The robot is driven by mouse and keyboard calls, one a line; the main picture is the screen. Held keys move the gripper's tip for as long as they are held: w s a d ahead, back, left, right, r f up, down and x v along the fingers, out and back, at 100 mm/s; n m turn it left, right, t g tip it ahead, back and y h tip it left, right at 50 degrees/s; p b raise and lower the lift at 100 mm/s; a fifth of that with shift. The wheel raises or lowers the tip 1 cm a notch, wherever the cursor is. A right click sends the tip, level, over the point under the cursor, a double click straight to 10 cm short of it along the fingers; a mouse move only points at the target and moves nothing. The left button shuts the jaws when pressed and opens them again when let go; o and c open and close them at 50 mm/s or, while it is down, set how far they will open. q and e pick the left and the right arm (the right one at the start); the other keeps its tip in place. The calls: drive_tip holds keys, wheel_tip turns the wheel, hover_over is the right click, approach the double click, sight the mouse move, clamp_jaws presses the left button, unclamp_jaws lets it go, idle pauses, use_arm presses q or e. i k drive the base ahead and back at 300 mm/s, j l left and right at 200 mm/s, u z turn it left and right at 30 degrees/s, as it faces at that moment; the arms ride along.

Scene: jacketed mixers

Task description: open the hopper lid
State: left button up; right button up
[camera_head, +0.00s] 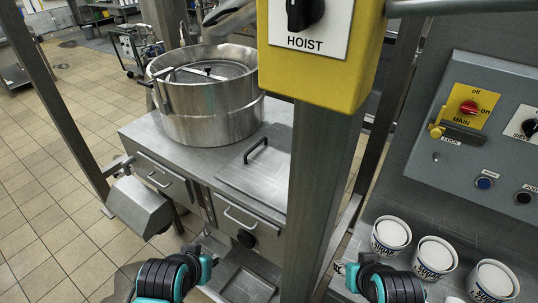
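A flat steel lid (240,175) with a dark bar handle (256,150) lies closed, level with the top of the steel cabinet (150,130). My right gripper (342,268) is right of the post, beside the white tubs, and is apart from the lid. Both grippers are small and partly hidden by my own arm links, so their finger opening is unclear.
A round steel mixer bowl (207,105) stands behind the lid. The yellow hoist box (318,75) and its post (318,200) stand between my arms. Several white sugar tubs (435,257) sit below the control panel (470,140) at right.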

sight(261, 170)
drive_tip(key=j+z, duration=0.1)
drive_tip(key=j, duration=0.3)
drive_tip(key=k+j+z, duration=0.1)
drive_tip(key=j, duration=0.25)
drive_tip(key=k+j+z, duration=0.15)
drive_tip(key=j, duration=0.2)
drive_tip(key=k+j+z, duration=0.1)
drive_tip(key=j, duration=0.3)
drive_tip(key=i+j+z, duration=0.1)
drive_tip(key=j+z, duration=0.25)
drive_tip(key=j, duration=0.35)
drive_tip(key=j+z, duration=0.3)
drive_tip(key=j, duration=0.4)
drive_tip(key=j+z, duration=0.35)
drive_tip(key=j, duration=0.35)
drive_tip(key=k+j+z, duration=0.2)
drive_tip(key=j+z, duration=0.15)
drive_tip(key=j, duration=0.3)
drive_tip(key=i+j+z, duration=0.15)
drive_tip(key=j, duration=0.35)
drive_tip(key=j+z, duration=0.2)
drive_tip(key=j, duration=0.35)
drive_tip(key=i, duration=0.05)
